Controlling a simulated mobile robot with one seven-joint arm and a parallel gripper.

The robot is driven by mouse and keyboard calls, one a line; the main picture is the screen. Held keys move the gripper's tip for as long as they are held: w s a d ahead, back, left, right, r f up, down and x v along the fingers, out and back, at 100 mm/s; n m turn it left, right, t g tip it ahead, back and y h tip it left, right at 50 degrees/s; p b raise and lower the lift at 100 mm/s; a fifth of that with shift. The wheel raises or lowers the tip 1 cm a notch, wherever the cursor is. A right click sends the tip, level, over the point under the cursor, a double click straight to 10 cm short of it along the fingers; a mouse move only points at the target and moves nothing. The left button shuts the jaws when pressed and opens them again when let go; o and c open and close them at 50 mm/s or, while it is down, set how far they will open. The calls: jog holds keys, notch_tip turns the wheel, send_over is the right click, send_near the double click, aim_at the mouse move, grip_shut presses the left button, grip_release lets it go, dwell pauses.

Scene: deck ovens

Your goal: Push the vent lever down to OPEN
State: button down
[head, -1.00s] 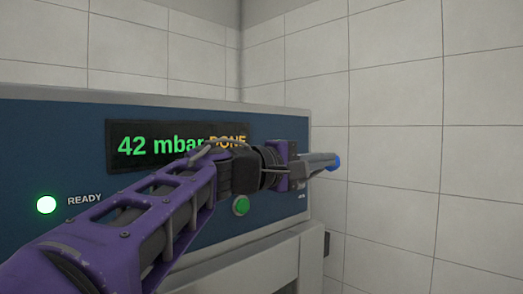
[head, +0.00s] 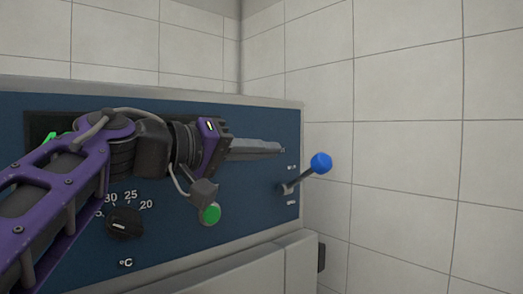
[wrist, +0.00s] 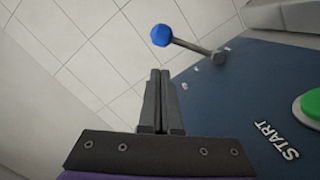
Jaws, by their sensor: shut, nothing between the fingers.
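The vent lever (head: 305,175) is a thin metal rod with a blue knob (head: 321,162), fixed near the right end of the blue panel. The rod slopes up and to the right from its pivot (head: 287,189). Small white labels, too small to read, sit above and below the pivot. My gripper (head: 282,149) is shut and empty, its fingers pointing right, to the left of the knob and a little higher in the head view. In the wrist view the shut fingertips (wrist: 160,72) appear below the blue knob (wrist: 161,35), with a visible gap between them.
A green button (head: 210,213), labelled START in the wrist view, is below my gripper. A black temperature dial (head: 125,222) is at lower left. My arm covers most of the display (head: 42,126). A tiled wall (head: 405,110) stands to the right.

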aim_at(304, 175)
jog(key=x, duration=0.8)
jog(key=shift+d+f, duration=0.1)
jog(key=shift+s+d+f+m+b, duration=0.1)
jog(key=shift+s+f+m+b, duration=0.15)
jog(key=shift+b, duration=0.4)
